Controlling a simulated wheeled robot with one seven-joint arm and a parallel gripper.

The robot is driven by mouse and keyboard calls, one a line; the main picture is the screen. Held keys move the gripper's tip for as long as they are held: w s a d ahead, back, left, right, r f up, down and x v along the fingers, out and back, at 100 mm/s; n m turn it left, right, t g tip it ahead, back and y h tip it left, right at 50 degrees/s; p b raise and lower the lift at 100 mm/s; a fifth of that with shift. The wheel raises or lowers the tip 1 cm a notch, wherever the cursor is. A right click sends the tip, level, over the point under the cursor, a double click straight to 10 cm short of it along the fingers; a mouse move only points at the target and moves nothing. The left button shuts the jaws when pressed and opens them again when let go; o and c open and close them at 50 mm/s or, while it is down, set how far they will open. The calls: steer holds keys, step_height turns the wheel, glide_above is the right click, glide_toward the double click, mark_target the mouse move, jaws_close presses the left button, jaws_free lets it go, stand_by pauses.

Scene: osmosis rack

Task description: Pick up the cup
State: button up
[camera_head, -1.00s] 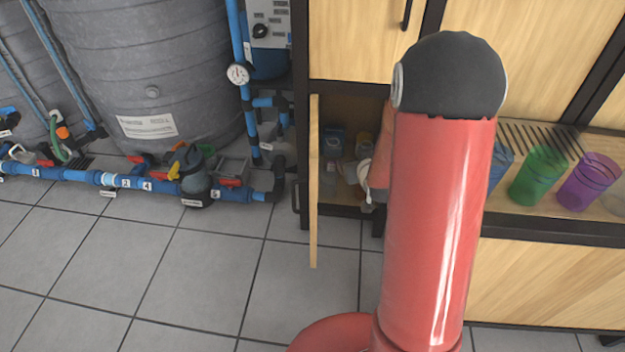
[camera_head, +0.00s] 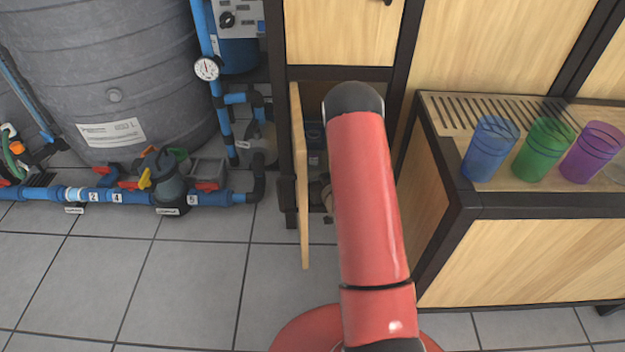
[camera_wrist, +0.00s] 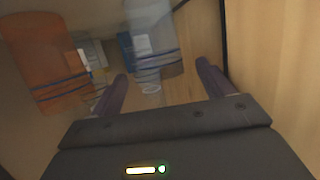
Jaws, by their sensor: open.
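In the wrist view, my gripper (camera_wrist: 163,68) is open, with its two dark fingers spread. A clear, greyish cup with blue bands (camera_wrist: 153,45) is ahead, in line with the gap between the fingers. I cannot tell whether it lies between them or beyond the tips. An orange cup with dark bands (camera_wrist: 47,65) is to the left, outside the fingers. In the head view, my red arm hides the gripper in front of the low open cabinet. Blue (camera_head: 490,150), green (camera_head: 543,150) and purple (camera_head: 592,152) cups stand on the counter at right.
The open cabinet door (camera_head: 300,180) stands left of my arm. The wooden counter (camera_head: 440,200) is close on the right. A grey tank (camera_head: 110,70) and blue pipes (camera_head: 110,196) stand at left. In the wrist view, small blurred items (camera_wrist: 92,55) lie behind the cups.

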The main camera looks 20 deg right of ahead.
mark_target(310, 167)
steer(key=x, duration=0.6)
steer(key=shift+b, duration=0.4)
steer(key=c, duration=1)
steer(key=shift+r, duration=0.1)
steer(key=shift+c, duration=0.2)
steer(key=shift+r, duration=0.1)
